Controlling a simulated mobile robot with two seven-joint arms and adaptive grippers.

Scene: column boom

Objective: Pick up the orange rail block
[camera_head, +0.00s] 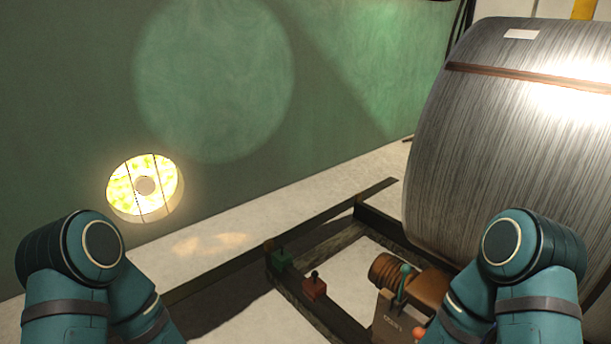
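The orange rail block (314,289) is a small reddish-orange block with a dark knob on top. It sits on the dark rail frame near the floor, at the lower middle of the head view. Only the teal elbows and upper links of my two arms show, at the lower left and lower right. Both grippers are out of the picture. Nothing is seen touching the block.
A brown machine with levers (428,287) stands to the right, below a large metal drum (500,140).

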